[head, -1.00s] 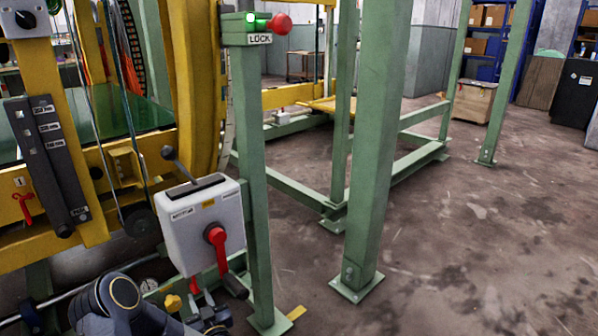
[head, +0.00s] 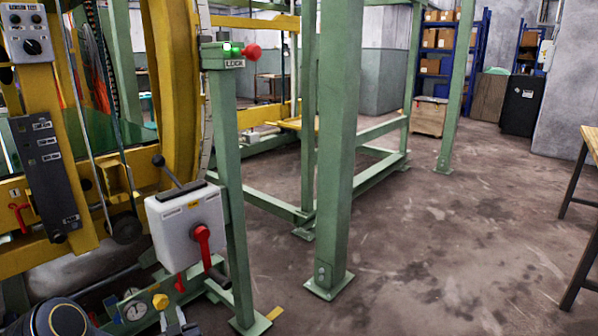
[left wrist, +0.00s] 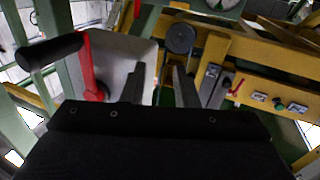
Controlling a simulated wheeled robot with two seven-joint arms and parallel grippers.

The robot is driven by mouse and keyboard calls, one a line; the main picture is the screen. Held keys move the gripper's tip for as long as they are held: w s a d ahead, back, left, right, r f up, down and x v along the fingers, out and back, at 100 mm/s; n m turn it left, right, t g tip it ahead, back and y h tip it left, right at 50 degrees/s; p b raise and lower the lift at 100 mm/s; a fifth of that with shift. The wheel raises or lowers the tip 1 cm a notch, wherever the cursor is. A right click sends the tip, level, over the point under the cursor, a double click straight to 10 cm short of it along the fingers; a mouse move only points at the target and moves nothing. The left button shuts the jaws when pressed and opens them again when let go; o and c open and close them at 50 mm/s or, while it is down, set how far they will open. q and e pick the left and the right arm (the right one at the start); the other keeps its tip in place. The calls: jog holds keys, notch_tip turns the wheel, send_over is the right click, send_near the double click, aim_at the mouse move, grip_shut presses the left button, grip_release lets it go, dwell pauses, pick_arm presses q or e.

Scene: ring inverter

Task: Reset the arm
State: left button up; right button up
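My left gripper (left wrist: 160,85) is open in the left wrist view, its two dark fingers apart with nothing between them. In the head view my left arm shows only at the bottom left corner, low in front of the yellow ring machine; the gripper is mostly cut off there. A white box (head: 180,235) with a red crank handle (head: 203,242) stands right of and above the arm. The red handle (left wrist: 88,70) and its black grip (left wrist: 50,52) also show left of the fingers in the left wrist view, apart from them. My right gripper is in neither view.
A green post carries a LOCK label (head: 234,63), a lit green lamp and a red knob (head: 251,51). A dark labelled panel (head: 45,170) is at left. Another green post (head: 335,150) stands mid-view. The floor (head: 440,240) at right is clear up to a table (head: 591,140).

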pick_arm(q)
jog(key=d+r+m+h, duration=0.3)
jog(key=r+h, duration=0.3)
jog(key=r, duration=0.3)
jog(key=s+d+r+m+g+h, duration=0.1)
jog(key=s+d+r+g+h, duration=0.1)
jog(key=s+d+r+h, duration=0.35)
jog(key=s+d+m+g+h, duration=0.15)
jog(key=s+g, duration=0.25)
jog(key=s, duration=1.1)
jog(key=s+d+n+g, duration=0.1)
jog(key=s+d+g, duration=0.15)
jog(key=s, duration=1.15)
notch_tip(320, 180, up, 36)
jog(key=s+g+p, duration=0.1)
jog(key=p, duration=3.6)
jog(key=shift+a, duration=0.15)
jog(key=shift+s+f+m+g, duration=0.1)
jog(key=shift+m+g, duration=0.15)
